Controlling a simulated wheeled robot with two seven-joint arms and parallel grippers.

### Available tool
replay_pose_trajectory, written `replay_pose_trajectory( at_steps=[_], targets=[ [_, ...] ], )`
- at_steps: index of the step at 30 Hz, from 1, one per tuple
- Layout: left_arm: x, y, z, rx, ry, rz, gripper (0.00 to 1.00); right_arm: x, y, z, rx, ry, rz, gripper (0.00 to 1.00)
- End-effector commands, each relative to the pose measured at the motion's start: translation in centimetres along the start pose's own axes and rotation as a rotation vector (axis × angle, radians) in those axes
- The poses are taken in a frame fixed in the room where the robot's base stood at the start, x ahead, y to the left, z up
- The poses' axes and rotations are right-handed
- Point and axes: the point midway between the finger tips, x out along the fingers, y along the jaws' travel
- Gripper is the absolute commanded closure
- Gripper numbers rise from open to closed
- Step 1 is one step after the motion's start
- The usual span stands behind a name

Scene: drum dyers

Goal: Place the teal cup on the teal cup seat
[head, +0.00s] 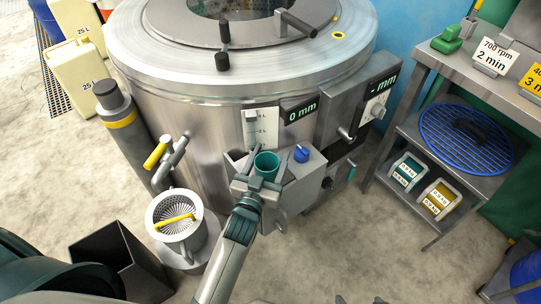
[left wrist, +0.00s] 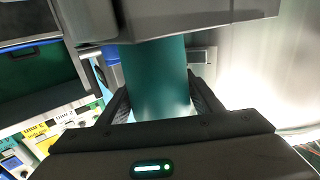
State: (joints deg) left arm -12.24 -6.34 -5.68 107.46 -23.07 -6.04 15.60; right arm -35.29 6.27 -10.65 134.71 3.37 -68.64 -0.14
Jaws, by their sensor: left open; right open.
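The teal cup (head: 266,164) stands upright at the grey box (head: 305,170) on the front of the steel drum. My left gripper (head: 258,183) is at the cup from the front. In the left wrist view the teal cup (left wrist: 157,80) is between the two open fingers (left wrist: 160,100), and a grey block (left wrist: 190,17) hides one end of it. No seat marked teal is plainly visible; a seat under the cup is hidden. Dark tips at the bottom edge of the head view are my right gripper (head: 358,300), open and apart from everything.
A strainer basket with a yellow handle (head: 175,217) stands to the left. A steel bench (head: 400,50) is at the right.

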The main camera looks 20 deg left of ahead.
Motion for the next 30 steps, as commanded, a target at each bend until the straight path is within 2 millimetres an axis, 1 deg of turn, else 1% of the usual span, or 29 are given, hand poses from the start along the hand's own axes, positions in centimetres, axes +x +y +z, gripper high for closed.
replay_pose_trajectory(
  at_steps=[3, 8, 14, 24, 30],
  targets=[
    [0.0, 0.0, -0.4, 0.001, 0.001, 0.0, 0.41, -0.2, 0.0, 0.0, 0.0, -0.004, 0.001, 0.26],
    [-1.2, 0.0, -0.1, 0.0, -0.002, 0.0, 0.41, -0.1, 0.1, 0.1, 0.0, -0.009, 0.003, 0.26],
    [-4.0, 0.0, -0.2, -0.001, -0.002, 0.0, 0.41, -0.2, 0.2, 0.3, 0.0, -0.017, 0.006, 0.26],
    [-9.5, 0.0, -0.2, 0.0, -0.003, 0.0, 0.41, -0.2, 0.4, 0.6, 0.0, -0.034, 0.011, 0.26],
    [-11.5, 0.0, -0.2, 0.001, -0.002, 0.001, 0.41, -0.2, 0.5, 0.5, 0.0, -0.034, 0.012, 0.26]
  ],
)
